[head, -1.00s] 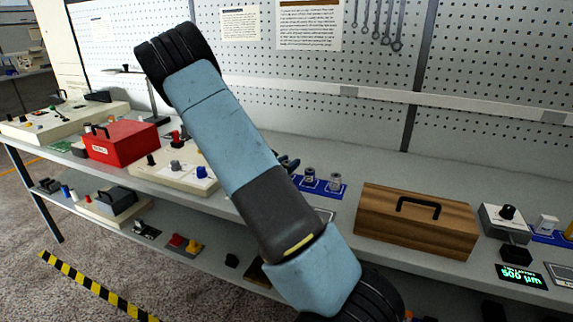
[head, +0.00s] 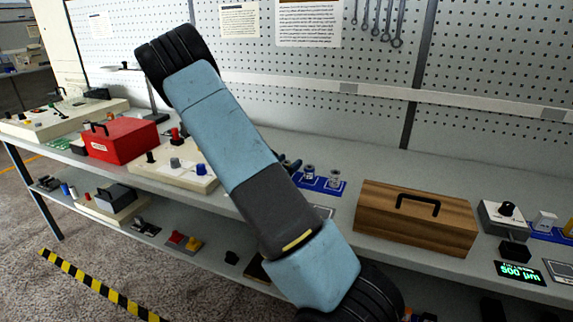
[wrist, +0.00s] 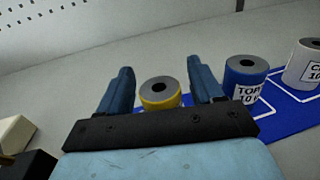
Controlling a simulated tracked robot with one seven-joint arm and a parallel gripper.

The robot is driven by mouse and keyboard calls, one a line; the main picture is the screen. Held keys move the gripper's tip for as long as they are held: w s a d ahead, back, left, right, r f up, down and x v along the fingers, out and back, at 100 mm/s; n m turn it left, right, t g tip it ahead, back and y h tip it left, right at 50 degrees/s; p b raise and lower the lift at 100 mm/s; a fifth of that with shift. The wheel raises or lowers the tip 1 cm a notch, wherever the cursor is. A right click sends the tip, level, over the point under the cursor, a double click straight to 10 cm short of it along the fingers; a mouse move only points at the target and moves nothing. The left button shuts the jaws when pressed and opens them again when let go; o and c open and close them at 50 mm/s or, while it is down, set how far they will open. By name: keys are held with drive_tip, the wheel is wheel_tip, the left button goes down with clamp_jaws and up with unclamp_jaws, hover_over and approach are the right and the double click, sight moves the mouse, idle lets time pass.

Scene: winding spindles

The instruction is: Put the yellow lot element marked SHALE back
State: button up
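A yellow element (wrist: 160,97) with a grey top and a dark centre hole shows between my gripper's two dark blue fingers (wrist: 160,80) in the wrist view. The fingers are apart, with a narrow gap on each side of it. Its lower part is hidden behind the gripper's black bar, and no SHALE marking is readable. It seems to stand at the left end of a blue mat (wrist: 287,117). In the head view the arm hides it; only a bit of my gripper (head: 291,164) shows beside the mat (head: 325,188).
A blue element (wrist: 243,82) and a white one (wrist: 304,64) stand right of the fingers on the mat. A wooden box (head: 415,220) is to the right, beyond it a grey device (head: 503,218). A cream box (head: 178,172) with knobs is to the left. The pegboard rises behind.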

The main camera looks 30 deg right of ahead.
drive_tip(key=shift+r, duration=0.45)
drive_tip(key=v, duration=1.2)
drive_tip(key=shift+d+r, duration=0.1)
drive_tip(key=shift+r, duration=0.1)
drive_tip(key=s+d+r+m+g+y, duration=0.1)
drive_tip(key=s+r+m+g+y, duration=0.3)
drive_tip(key=s+m, duration=0.35)
drive_tip(key=s+d+r+m+g+y, duration=0.1)
drive_tip(key=s+r+m+g+y, duration=0.1)
drive_tip(key=s+r+m+g, duration=0.45)
drive_tip(key=s+a+r+m+t+y, duration=0.2)
drive_tip(key=s+a+r+m+y, duration=0.1)
drive_tip(key=s+a+r, duration=0.1)
drive_tip(key=s+a+r+m+t+y, duration=0.3)
drive_tip(key=s+a+r, duration=0.1)
drive_tip(key=s+a, duration=0.1)
drive_tip(key=s+a+r+m+t+y, duration=0.3)
drive_tip(key=s+a+r+y, duration=0.1)
drive_tip(key=s+a, duration=0.1)
drive_tip(key=shift+s+r, duration=0.4)
drive_tip(key=shift+s, duration=0.05)
